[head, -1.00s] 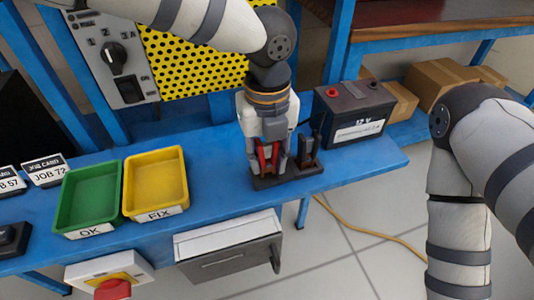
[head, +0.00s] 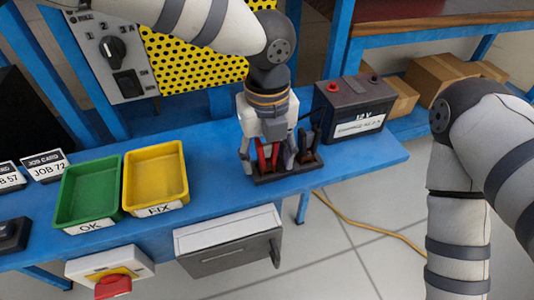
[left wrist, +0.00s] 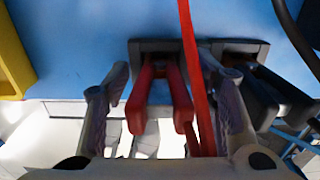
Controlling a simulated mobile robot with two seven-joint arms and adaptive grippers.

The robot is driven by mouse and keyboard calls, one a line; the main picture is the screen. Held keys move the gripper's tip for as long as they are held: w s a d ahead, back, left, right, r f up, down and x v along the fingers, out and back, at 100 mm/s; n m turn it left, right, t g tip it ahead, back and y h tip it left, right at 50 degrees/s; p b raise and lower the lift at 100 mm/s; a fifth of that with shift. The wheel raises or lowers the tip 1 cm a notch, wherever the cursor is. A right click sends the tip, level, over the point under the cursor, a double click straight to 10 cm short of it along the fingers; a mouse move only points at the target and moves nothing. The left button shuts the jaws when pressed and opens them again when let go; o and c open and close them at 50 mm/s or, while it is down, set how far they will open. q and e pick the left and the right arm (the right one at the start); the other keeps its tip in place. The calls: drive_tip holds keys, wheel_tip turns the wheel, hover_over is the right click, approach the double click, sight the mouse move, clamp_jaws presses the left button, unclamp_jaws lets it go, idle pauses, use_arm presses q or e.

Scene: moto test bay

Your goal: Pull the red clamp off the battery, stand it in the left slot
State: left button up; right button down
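The red clamp (left wrist: 160,95) stands upright, handles toward my gripper, in the left slot of the dark holder (left wrist: 150,46). It also shows in the head view (head: 263,158), partly hidden by the gripper. My left gripper (head: 268,165) is open around it, with one finger on each side and gaps to the handles in the left wrist view (left wrist: 166,105). A red cable (left wrist: 190,60) runs between the clamp and the right finger. A black clamp (left wrist: 255,95) stands in the right slot. The battery (head: 352,110) sits right of the holder. My right gripper is out of view.
Green (head: 88,192) and yellow (head: 155,178) trays sit left of the holder on the blue bench (head: 225,190). A switch panel (head: 112,55) stands behind. A drawer (head: 230,245) and red button (head: 113,286) are at the bench front. The black clamp is close to the right finger.

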use_arm(q)
wheel_tip(320, 180, up, 12)
drive_tip(key=shift+r, duration=0.1)
idle(0.4)
